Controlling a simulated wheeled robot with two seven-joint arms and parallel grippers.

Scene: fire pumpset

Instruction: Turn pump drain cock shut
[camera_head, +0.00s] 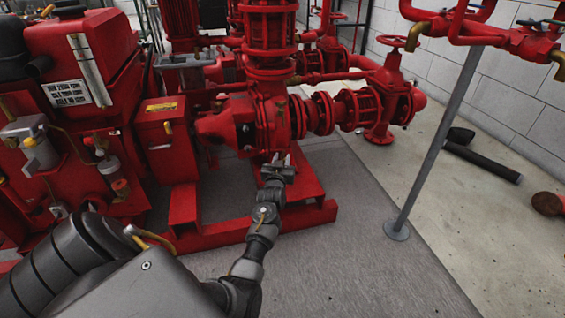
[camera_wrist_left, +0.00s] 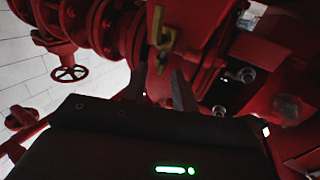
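The brass-yellow drain cock (camera_wrist_left: 162,38) shows in the left wrist view, with its bent lever against the red pump casing. My left gripper (camera_head: 278,158) is low at the front of the red pump (camera_head: 268,122) in the head view. In the left wrist view its two dark fingers (camera_wrist_left: 162,82) stand apart with a gap between them. The cock lies just past the fingertips, and the fingers are not closed on it. I cannot make out the cock in the head view, where the gripper covers that spot. My right gripper is not in view.
Red pipework with a handwheel valve (camera_head: 387,90) runs to the right of the pump. A red base frame (camera_head: 225,231) lies below the gripper. A grey post (camera_head: 436,138) stands on the right. The red engine (camera_head: 85,50) fills the left. Grey floor in front is clear.

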